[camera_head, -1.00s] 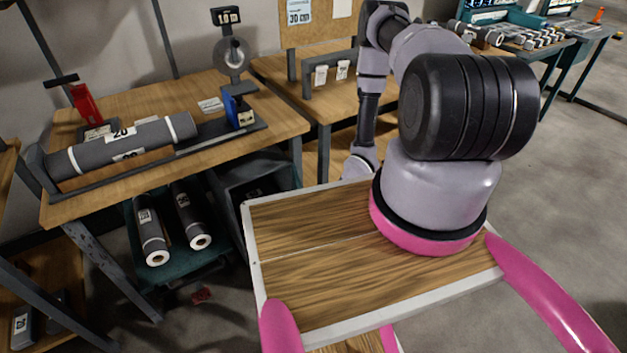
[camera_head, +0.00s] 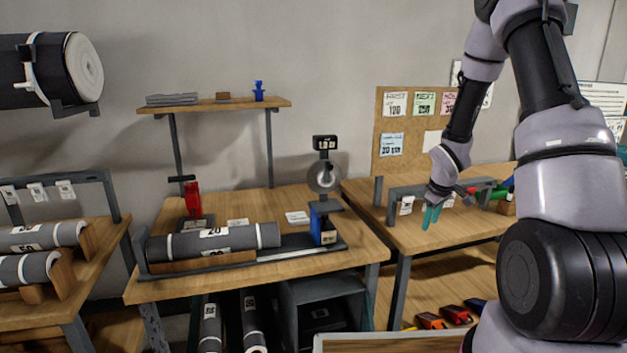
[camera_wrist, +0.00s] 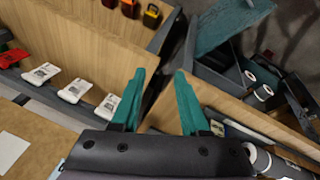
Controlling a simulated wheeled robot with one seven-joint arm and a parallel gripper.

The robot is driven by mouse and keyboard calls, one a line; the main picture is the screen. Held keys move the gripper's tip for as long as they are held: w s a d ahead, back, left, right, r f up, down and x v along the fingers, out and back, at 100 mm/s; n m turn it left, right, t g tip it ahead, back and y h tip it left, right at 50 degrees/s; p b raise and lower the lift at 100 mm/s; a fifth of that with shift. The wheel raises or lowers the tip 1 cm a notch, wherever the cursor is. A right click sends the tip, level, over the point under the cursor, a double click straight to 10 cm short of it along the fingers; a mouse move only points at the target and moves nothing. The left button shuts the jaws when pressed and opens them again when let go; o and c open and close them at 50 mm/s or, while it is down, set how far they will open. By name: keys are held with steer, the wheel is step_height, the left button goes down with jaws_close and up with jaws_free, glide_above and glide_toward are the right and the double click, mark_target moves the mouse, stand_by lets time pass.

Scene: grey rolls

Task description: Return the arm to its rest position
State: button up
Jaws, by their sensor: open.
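My arm stands at the right of the head view, bent over, with its forearm hanging down.
A grey roll (camera_head: 215,242) labelled 20 lies on the middle table (camera_head: 300,265). A low grey rail (camera_head: 375,195) with white tags (camera_wrist: 74,91) stands on the right table. Grey rolls (camera_head: 40,237) lie on a rack at left. A wall shelf (camera_head: 215,105) is behind.

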steer(key=s+a+r+m+t, duration=0.1)
steer(key=s+r+m, duration=0.15)
steer(key=r, duration=0.55)
steer(key=s+a+r+m, duration=0.15)
steer(key=s+r, duration=0.25)
steer(key=r, duration=0.4)
steer(key=s+a+r+m+t, duration=0.1)
steer(key=s+r+m, duration=0.15)
steer(key=r, duration=0.55)
steer(key=s+a+r+m+y, duration=0.1)
steer(key=s+a+r+m, duration=0.1)
steer(key=s+r, duration=0.3)
steer(key=s+a+r+m+t+y, duration=0.1)
steer(key=s+a+r, duration=0.4)
steer(key=s, duration=0.8)
steer(key=shift+s+a+r+m+y, duration=0.15)
steer(key=shift+s+r+m+y, duration=0.25)
steer(key=shift+m, duration=0.45)
